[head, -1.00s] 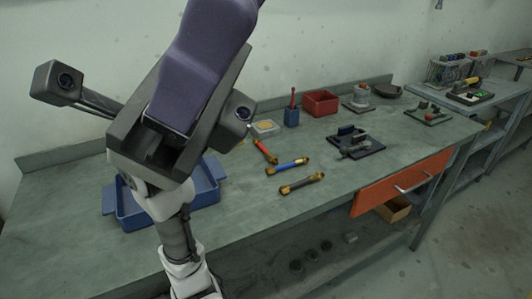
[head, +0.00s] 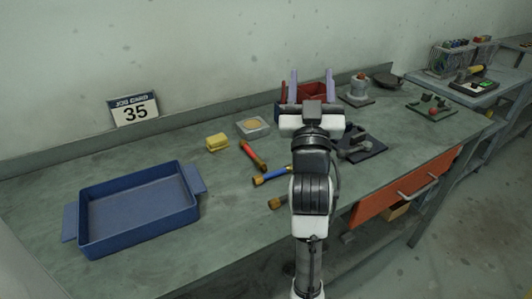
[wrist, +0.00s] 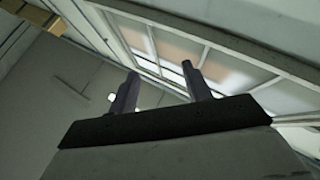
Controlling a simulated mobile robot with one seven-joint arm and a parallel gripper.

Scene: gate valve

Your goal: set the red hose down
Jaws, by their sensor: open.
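The red hose (head: 253,156) lies flat on the grey-green bench in the head view, a short red piece with metal-coloured ends. It lies near the upper end of the blue hose and clear of my gripper. My gripper (head: 310,86) is raised above the bench with its two fingers pointing up, open, with nothing between them. In the wrist view the two fingers (wrist: 159,88) stand apart and empty against the room's windows. No hose shows in the wrist view.
The blue hose (head: 271,176) and a third hose (head: 277,202), mostly behind my arm, lie nearby. An empty blue tray (head: 140,206) stands at left. A valve fixture (head: 362,146) stands at right.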

